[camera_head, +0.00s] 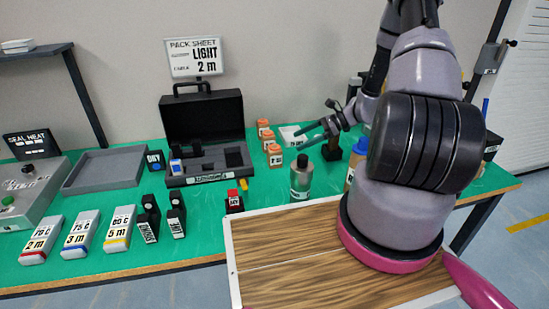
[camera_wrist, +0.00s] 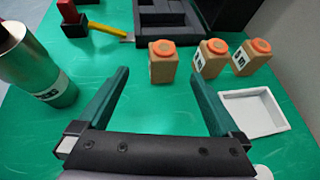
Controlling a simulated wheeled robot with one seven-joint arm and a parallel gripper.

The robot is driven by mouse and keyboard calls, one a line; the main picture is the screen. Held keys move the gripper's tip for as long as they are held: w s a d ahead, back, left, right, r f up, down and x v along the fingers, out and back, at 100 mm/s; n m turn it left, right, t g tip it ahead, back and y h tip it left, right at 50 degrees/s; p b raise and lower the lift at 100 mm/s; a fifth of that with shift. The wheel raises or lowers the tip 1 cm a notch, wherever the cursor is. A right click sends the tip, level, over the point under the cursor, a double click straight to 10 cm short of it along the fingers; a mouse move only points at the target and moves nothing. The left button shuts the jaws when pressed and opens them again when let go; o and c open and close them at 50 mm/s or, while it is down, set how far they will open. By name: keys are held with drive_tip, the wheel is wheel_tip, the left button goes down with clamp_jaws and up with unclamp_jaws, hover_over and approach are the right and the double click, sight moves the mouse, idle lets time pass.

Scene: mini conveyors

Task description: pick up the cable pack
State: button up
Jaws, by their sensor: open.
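Three white packs lie side by side at the front left of the green table in the head view. The pack sheet (camera_head: 194,57) on the case reads LIGHT and 2 m. My gripper (camera_head: 300,136) is far to the right of the packs, above the table near the orange-capped bottles. Its teal fingers are apart and empty in the wrist view (camera_wrist: 161,82). No pack shows in the wrist view.
Orange-capped bottles (camera_head: 275,155) stand just beyond my gripper, with a white tray (camera_wrist: 252,112) to their right. A silver bottle (camera_head: 301,178) stands nearby. An open black case (camera_head: 205,165), a grey tray (camera_head: 104,168) and a sealing machine (camera_head: 35,195) occupy the left and middle.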

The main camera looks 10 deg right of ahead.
sight(279, 148)
drive_tip(key=x, duration=0.8)
drive_tip(key=shift+w+a, duration=0.3)
drive_tip(key=shift+w, duration=0.05)
clamp_jaws()
